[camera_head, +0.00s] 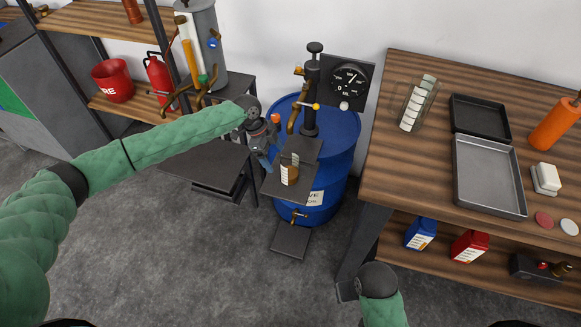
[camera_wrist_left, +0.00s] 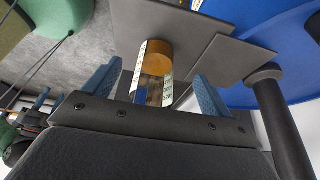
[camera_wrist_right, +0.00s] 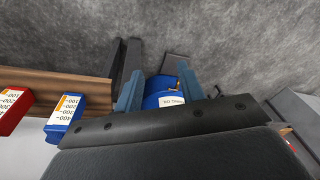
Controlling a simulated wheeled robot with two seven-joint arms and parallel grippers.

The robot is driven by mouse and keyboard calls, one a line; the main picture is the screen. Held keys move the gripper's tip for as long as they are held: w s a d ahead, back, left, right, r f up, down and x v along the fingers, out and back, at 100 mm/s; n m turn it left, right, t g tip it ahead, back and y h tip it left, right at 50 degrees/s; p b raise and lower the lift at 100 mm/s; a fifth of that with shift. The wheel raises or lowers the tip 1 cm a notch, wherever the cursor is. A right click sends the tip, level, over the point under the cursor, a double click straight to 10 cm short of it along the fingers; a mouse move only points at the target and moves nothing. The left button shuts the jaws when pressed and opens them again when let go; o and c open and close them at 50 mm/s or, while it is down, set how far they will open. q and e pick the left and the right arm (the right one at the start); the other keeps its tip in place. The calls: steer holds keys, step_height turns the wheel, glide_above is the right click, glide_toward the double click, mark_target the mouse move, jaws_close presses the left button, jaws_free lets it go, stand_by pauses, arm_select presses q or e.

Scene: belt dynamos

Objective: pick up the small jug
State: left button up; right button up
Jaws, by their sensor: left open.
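The small jug (camera_head: 289,172) is clear with pale label marks and amber contents. It stands upright on a dark plate (camera_head: 272,187) in front of the blue barrel. My left gripper (camera_head: 268,160) is open just left of the jug in the head view. In the left wrist view the jug (camera_wrist_left: 155,72) shows between the two blue fingers, with a gap on each side. My right gripper (camera_wrist_right: 160,78) is open and empty, low by the workbench's front leg. In the head view its fingers are mostly hidden by its wrist.
A blue barrel (camera_head: 345,135) with a pump, brass taps and a gauge (camera_head: 349,80) stands behind the jug. A larger clear jug (camera_head: 415,105) and metal trays (camera_head: 488,178) are on the wooden workbench. A dark low table (camera_head: 205,165) stands left. The floor in front is clear.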

mark_target(288, 160)
arm_select(q)
steer(key=d, duration=0.1)
steer(key=s+d, duration=0.1)
steer(key=d, duration=0.1)
steer(key=d+p, duration=0.1)
steer(key=shift+s+d+r, duration=0.1)
steer(key=shift+s+d, duration=0.15)
steer(key=shift+s, duration=0.05)
steer(key=shift+p+x, duration=0.75)
steer(key=shift+x, duration=1.8)
steer(key=c, duration=1.4)
arm_select(e)
step_height(288, 160, down, 12)
steer(key=w, duration=0.1)
steer(key=shift+r, duration=0.2)
arm_select(q)
steer(key=shift+o, duration=0.2)
steer(key=shift+r, duration=0.15)
